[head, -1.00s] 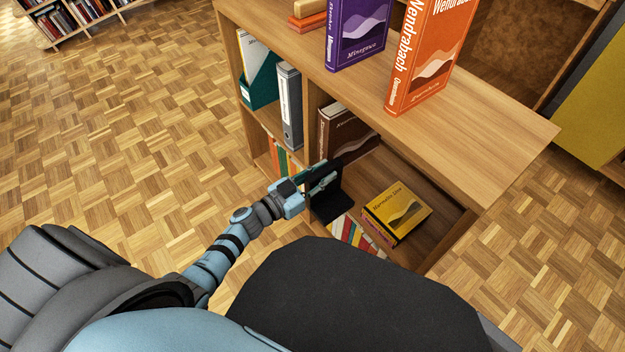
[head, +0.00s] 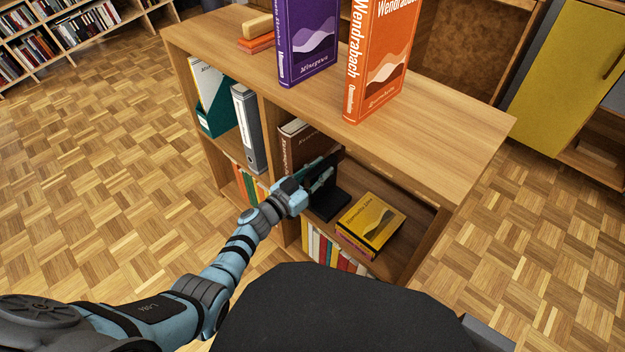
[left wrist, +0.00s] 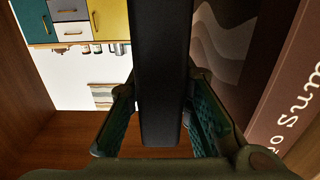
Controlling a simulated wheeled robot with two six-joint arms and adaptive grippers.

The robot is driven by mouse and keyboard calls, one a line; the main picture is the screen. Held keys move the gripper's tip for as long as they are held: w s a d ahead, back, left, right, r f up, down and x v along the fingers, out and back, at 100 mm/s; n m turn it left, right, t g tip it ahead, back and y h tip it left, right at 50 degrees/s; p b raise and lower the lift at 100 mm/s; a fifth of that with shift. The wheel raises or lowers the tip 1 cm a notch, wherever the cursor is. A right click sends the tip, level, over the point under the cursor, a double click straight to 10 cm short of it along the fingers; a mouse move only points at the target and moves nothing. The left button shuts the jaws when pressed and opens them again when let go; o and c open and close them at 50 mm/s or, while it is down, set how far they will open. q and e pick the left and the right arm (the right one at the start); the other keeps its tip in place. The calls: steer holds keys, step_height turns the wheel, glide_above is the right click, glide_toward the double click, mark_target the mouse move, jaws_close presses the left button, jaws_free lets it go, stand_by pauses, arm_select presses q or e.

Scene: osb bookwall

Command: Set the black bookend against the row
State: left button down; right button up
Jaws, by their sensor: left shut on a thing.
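The black bookend (head: 330,206) stands upright in the open shelf compartment, its flat foot low over or on the shelf board. My left gripper (head: 322,176) is shut on its upright plate. In the left wrist view the plate (left wrist: 163,75) runs between the two fingers (left wrist: 165,125). A large brown book (head: 297,143) stands at the compartment's left side. Its cover with pale waves (left wrist: 236,40) shows just right of the plate in the wrist view. I cannot tell whether plate and book touch. My right gripper is not in view.
A yellow book (head: 370,222) lies on a small pile right of the bookend, with a narrow gap. The shelf top (head: 430,130) overhangs the compartment and carries a purple book (head: 308,45) and an orange book (head: 380,60). Grey and teal binders fill the left compartment.

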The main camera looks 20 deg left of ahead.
arm_select(q)
steer(key=shift+w+d+r, duration=0.25)
steer(key=shift+w+r, duration=0.05)
steer(key=shift+w, duration=0.25)
steer(key=shift+s+f+b, duration=0.1)
steer(key=shift+f+b, duration=0.2)
steer(key=shift+f, duration=0.05)
steer(key=c, duration=1.4)
jaws_free()
steer(key=shift+o, duration=0.2)
steer(key=shift+s+f, duration=0.15)
steer(key=shift+f, duration=0.15)
steer(key=v, duration=1.2)
steer(key=shift+r, duration=0.25)
steer(key=shift+c, duration=0.4)
jaws_close()
